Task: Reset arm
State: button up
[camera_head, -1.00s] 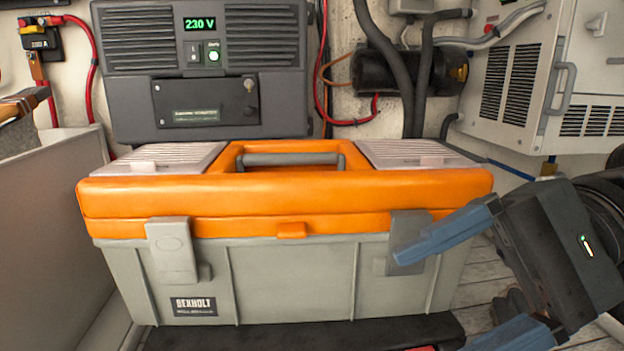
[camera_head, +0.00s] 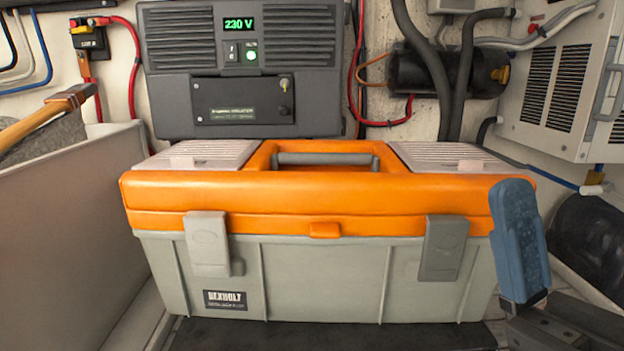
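My gripper (camera_head: 518,242) is at the lower right, in front of the right end of the toolbox (camera_head: 320,280). One blue finger shows, pointing up; the other finger cannot be made out, so its opening is unclear. Nothing is visibly held. The toolbox has a grey body and a closed orange lid (camera_head: 325,195) with a grey handle (camera_head: 325,159) lying in its recess. A grey left latch (camera_head: 207,243) and a grey right latch (camera_head: 444,248) hang over the lid's seam. The finger hides part of the toolbox's right corner.
A dark 230 V power unit (camera_head: 245,105) stands behind the toolbox. A white vented cabinet (camera_head: 553,80) is at the back right, with hoses (camera_head: 466,70) beside it. A pale panel (camera_head: 70,220) bounds the left. A wooden-handled hammer (camera_head: 45,112) lies at the far left.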

jog(key=s+d+f+m+h, duration=0.2)
jog(key=s+f+m+h, duration=0.2)
jog(key=f+m+h, duration=0.4)
jog(key=s+d+f+m+h, duration=0.1)
jog(key=s+f+m+h, duration=0.3)
jog(key=f+m+h, duration=0.5)
jog(key=s+d+f+m+h, duration=0.2)
jog(key=f+m+h, duration=0.6)
jog(key=m, duration=0.9)
jog(key=shift+s+d+f+g+h, duration=0.3)
jog(key=shift+s+f+g, duration=0.1)
jog(key=shift+s+f, duration=0.6)
jog(key=shift+o, duration=0.4)
jog(key=s+d+f+m+g, duration=0.1)
jog(key=s+d+f+g, duration=0.1)
jog(key=s, duration=0.5)
notch_tip(320, 180, down, 3)
jog(key=shift+s+d+r+m+g, duration=0.2)
jog(key=shift+m+g, duration=0.1)
jog(key=shift+g, duration=0.6)
jog(key=shift+w, duration=0.1)
